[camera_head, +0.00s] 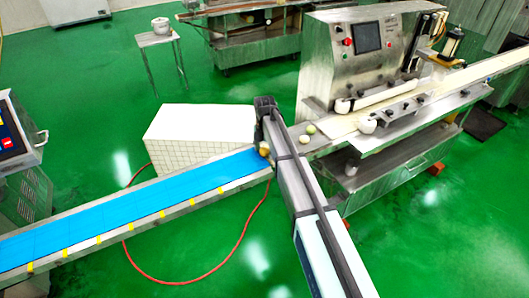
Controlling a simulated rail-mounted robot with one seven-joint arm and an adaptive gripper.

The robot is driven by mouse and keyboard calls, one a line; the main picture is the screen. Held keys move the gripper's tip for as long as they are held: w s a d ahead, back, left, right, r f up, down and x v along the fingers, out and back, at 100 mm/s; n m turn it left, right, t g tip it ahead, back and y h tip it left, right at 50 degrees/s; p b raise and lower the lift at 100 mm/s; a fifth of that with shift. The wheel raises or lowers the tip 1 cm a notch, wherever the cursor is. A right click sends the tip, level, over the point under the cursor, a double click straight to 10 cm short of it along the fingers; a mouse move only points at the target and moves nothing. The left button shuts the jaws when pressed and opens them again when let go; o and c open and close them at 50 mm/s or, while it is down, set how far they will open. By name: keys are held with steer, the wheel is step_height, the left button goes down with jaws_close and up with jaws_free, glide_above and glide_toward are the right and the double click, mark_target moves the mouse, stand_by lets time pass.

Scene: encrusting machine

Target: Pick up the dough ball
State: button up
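A round, slightly greenish ball (310,129) and a paler one (304,139) lie on the steel outfeed of the encrusting machine (352,62), just right of my arm. My arm reaches up from the bottom right, and its dark far end (265,104) is above and close to the ball on the belt. I cannot make out the gripper's fingers or whether they hold anything.
A white tiled block (200,130) stands behind the belt. A small stool (161,40) and a steel bench (255,45) are at the back. A control panel (12,135) is at the left edge. A red hose (190,281) lies on the open green floor.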

steer(key=c, duration=1)
steer(key=shift+r, duration=0.1)
